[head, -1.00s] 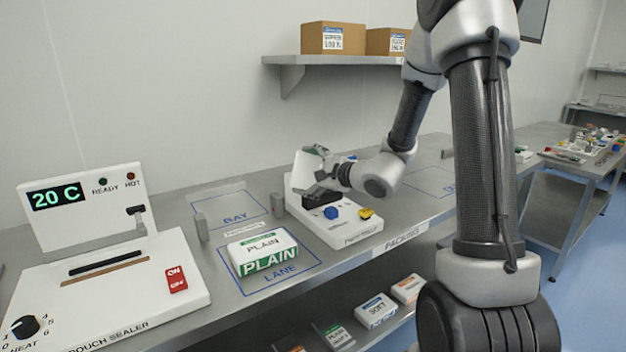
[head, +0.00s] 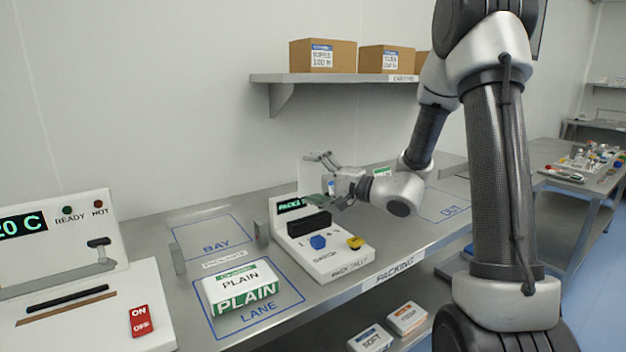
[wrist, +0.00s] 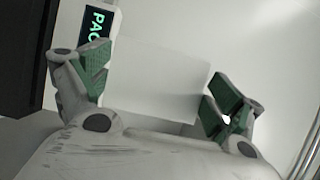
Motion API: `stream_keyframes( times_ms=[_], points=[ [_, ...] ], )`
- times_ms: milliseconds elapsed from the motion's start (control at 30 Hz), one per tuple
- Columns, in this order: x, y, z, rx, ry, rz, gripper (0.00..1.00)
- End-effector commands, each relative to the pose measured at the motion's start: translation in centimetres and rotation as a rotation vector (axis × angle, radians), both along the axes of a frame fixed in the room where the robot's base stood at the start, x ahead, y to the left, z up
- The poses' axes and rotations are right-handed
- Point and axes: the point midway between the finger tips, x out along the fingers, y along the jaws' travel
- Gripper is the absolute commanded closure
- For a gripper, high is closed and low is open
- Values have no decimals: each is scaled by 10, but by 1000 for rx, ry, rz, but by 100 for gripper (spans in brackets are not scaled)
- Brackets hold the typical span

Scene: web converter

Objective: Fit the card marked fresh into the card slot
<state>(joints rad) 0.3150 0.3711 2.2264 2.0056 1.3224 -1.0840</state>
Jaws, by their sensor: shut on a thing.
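My gripper (head: 330,180) is beside the display of the white Pack Tally unit (head: 335,262), above its dark block. In the wrist view, my gripper (wrist: 160,92) is shut on a plain white card (wrist: 155,65), held between its two green-padded fingers. The face seen there shows no marking, so I cannot read whether it says fresh. The dark block (head: 308,224) stands on the unit below the display; I cannot make out a slot opening in it. The card is apart from the block as far as I can see.
The unit has a blue knob (head: 318,242) and a yellow button (head: 355,243). A PLAIN pack (head: 240,285) lies in the LANE outline. The BAY outline (head: 215,232) is empty, with small grey posts nearby. The pouch sealer (head: 85,325) is at left. A shelf (head: 330,78) holds boxes above.

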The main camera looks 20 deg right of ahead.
Motion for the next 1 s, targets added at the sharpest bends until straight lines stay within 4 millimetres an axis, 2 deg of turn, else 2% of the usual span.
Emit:
stream_keyframes(
  times_ms=[367, 733, 1000],
  points=[
    [0, 0, -6, 2, 3, -1, 27],
    [0, 0, -42, 2, 5, -2, 27],
    [0, 0, -56, 2, 2, -1, 27]
  ],
)
